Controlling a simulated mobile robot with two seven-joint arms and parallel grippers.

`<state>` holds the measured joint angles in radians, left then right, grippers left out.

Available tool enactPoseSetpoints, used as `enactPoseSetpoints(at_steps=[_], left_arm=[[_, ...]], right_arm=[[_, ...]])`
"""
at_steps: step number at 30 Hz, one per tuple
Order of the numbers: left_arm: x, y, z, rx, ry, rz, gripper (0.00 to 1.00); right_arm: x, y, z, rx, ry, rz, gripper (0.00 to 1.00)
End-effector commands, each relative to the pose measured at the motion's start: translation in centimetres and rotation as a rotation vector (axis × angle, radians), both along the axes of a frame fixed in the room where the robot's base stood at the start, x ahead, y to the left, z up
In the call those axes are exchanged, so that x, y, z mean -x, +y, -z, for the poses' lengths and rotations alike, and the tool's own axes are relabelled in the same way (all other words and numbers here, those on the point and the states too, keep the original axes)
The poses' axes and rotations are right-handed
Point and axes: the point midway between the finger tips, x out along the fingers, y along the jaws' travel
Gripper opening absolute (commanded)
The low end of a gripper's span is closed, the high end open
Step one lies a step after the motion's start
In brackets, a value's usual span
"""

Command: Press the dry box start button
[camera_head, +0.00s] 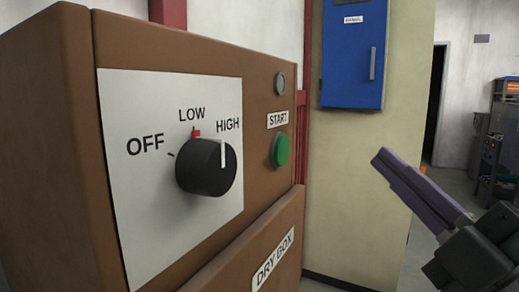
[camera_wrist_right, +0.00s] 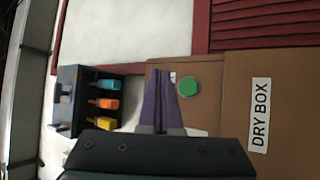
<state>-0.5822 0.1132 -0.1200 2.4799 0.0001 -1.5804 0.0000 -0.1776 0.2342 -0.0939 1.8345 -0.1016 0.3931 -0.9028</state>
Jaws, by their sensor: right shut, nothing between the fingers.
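The brown dry box (camera_head: 262,95) fills the left of the head view. Its green start button (camera_head: 281,150) sits under a START label on the right of its front; it also shows in the right wrist view (camera_wrist_right: 188,86). A black knob (camera_head: 206,167) has its white mark at HIGH. A grey round lamp (camera_head: 280,83) above the button looks unlit. My right gripper (camera_head: 380,158) is shut and empty, with purple fingers, to the right of the button and apart from it in the head view. In the wrist view its fingertips (camera_wrist_right: 160,74) appear just left of the button. My left gripper is out of view.
A blue panel cabinet (camera_head: 352,55) hangs on the pale wall behind. The wrist view shows a dark rack (camera_wrist_right: 70,100) with teal, orange and yellow items. Equipment (camera_head: 500,135) stands at the far right. Open space lies between my gripper and the box.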

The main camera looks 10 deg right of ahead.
Motion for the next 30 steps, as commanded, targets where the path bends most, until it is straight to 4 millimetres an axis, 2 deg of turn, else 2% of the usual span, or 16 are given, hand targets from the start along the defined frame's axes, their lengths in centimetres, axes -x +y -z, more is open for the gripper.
enactPoseSetpoints(at_steps=[5, 19, 30], left_arm=[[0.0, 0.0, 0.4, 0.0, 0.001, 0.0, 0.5], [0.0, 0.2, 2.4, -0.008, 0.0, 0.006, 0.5], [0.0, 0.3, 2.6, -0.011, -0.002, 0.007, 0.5]], right_arm=[[-0.7, 0.9, 0.1, -0.002, -0.001, 0.0, 0.0], [-4.1, 6.1, 0.1, -0.003, -0.002, 0.0, 0.0], [-4.9, 7.3, 0.0, 0.0, 0.0, 0.0, 0.0]])
